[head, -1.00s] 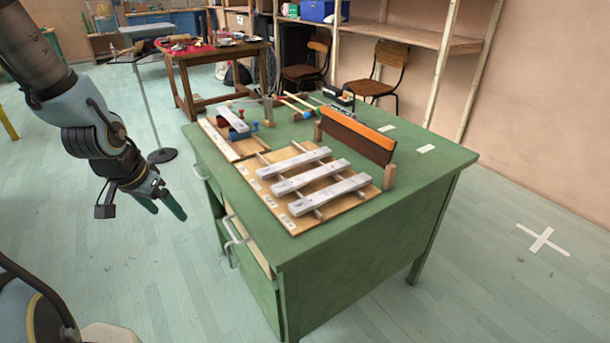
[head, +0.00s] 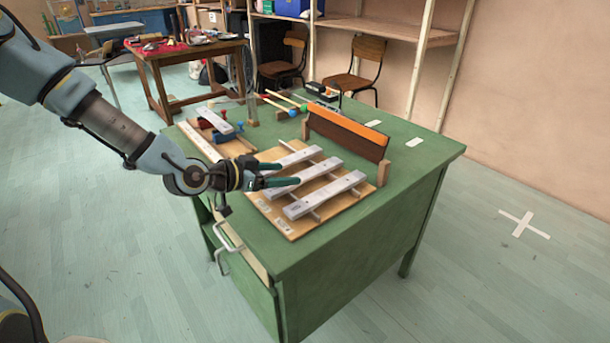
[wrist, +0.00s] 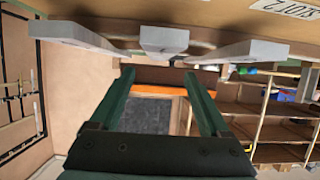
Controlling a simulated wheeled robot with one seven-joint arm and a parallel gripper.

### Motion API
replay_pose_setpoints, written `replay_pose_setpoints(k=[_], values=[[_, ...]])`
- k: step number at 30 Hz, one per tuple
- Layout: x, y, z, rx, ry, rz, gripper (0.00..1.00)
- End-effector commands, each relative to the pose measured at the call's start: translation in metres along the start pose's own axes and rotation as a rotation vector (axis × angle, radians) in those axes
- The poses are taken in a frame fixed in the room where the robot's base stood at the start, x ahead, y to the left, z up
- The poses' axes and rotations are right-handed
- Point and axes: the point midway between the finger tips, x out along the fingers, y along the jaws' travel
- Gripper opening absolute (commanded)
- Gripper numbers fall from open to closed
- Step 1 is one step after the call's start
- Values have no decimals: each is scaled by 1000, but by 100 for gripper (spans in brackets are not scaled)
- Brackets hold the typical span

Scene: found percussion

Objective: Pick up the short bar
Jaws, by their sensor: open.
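A pale metal bar (head: 215,121) lies over a blue clamp-like piece (head: 222,136) at the table's left; it looks shorter than the three bars on the wooden board. Those are a far bar (head: 305,156), a middle bar (head: 322,172) and a near bar (head: 325,195), resting across rails. My gripper (head: 289,173) is open and empty, its dark green fingers over the left ends of the far and middle bars. In the wrist view the open fingers (wrist: 160,73) show with the bars (wrist: 163,40) along the top edge. I cannot tell whether the fingers touch a bar.
An upright brown panel with an orange top (head: 345,130) stands behind the bars on wooden supports. Mallets (head: 284,103) and a dark device (head: 322,92) lie at the back of the green table (head: 425,165). The table's right side is mostly clear.

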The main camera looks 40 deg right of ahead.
Motion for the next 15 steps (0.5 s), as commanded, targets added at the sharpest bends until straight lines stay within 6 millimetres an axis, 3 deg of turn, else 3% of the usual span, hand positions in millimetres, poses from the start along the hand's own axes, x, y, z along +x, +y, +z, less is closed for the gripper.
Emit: replay_pose_setpoints(k=[5, 15], values=[[12, 1, 0, -2, -1, 1, 80], [54, 1, 3, -1, -1, 0, 80]])
